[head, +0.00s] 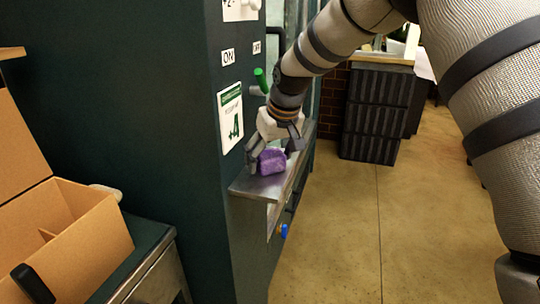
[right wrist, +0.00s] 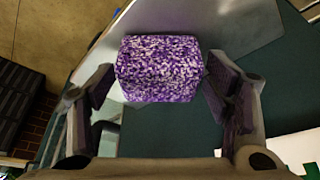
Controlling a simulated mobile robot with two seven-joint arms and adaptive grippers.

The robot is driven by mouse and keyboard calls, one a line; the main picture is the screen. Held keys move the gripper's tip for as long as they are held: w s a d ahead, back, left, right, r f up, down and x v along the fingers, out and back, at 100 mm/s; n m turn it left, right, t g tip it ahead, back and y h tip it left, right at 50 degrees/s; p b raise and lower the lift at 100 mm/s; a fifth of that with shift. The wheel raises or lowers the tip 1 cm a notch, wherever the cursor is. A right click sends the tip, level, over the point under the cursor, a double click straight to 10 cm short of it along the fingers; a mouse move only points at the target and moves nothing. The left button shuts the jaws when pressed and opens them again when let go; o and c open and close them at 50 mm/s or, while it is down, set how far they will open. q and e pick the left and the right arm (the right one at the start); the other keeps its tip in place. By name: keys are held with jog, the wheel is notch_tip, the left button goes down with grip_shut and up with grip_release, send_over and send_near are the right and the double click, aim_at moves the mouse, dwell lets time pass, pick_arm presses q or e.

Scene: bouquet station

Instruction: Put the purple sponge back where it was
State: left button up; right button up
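The purple sponge (head: 271,162) is a small speckled block at the steel ledge (head: 262,187) of the dark green machine. My right gripper (head: 273,158) reaches down over the ledge with one finger on each side of the sponge. In the right wrist view the sponge (right wrist: 160,68) fills the space between the fingertips, and both pads appear to meet its sides. The gripper looks shut on it. I cannot tell whether the sponge's underside rests on the ledge or hangs just above it.
The machine's wall (head: 165,110) stands left of the gripper, with a green-handled lever (head: 261,80) above it. A blue knob (head: 283,230) sits below the ledge. An open cardboard box (head: 75,240) is at lower left. Black crates (head: 377,112) stand behind. The floor at right is clear.

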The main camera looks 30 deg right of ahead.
jog(key=v, duration=1.2)
jog(key=shift+r, duration=0.2)
